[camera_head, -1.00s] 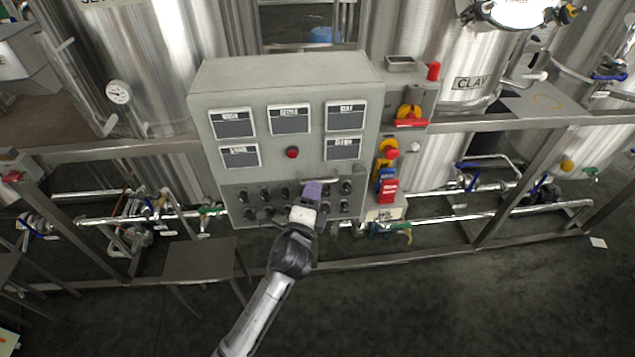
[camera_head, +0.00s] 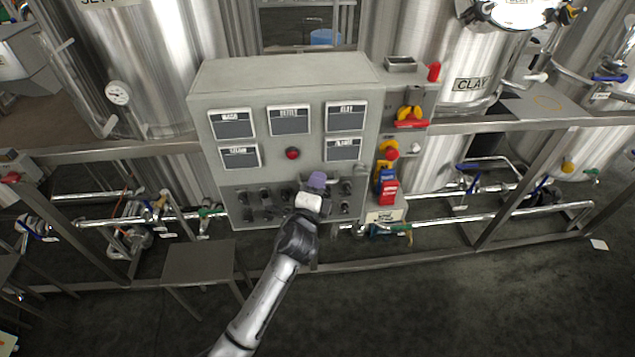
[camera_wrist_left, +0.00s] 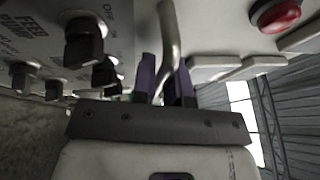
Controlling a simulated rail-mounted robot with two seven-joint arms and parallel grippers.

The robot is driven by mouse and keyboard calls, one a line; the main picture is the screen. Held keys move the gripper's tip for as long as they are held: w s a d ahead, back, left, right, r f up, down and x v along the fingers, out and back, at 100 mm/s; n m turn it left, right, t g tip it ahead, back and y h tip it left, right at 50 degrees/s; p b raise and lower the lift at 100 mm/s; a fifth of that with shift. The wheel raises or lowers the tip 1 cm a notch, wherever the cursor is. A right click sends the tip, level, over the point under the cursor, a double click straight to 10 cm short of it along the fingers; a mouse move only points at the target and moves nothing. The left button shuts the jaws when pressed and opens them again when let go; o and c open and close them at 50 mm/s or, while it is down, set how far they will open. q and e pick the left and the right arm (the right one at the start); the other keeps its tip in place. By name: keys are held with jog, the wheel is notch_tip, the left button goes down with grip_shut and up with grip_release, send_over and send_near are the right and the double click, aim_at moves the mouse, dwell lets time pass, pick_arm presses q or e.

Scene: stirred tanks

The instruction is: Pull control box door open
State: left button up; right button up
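The grey control box (camera_head: 285,75) stands in the middle of the head view, with its front door (camera_head: 262,160) facing me and looking closed. A bent metal door handle (camera_wrist_left: 169,35) shows in the wrist view, running down between the two purple fingers. My left gripper (camera_head: 316,182) is at the handle, low on the door's front. The fingers (camera_wrist_left: 166,80) stand close together, with the handle filling the narrow gap, so it looks shut on the handle. My right gripper is not in view.
Black knobs (camera_wrist_left: 83,42) are close beside the gripper, and a red button (camera_wrist_left: 277,14) is above it. Red and yellow switches (camera_head: 388,150) are mounted right of the box. Steel tanks (camera_head: 440,60) stand behind. The floor (camera_head: 400,310) in front is clear.

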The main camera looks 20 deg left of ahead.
pick_arm(q)
grip_shut()
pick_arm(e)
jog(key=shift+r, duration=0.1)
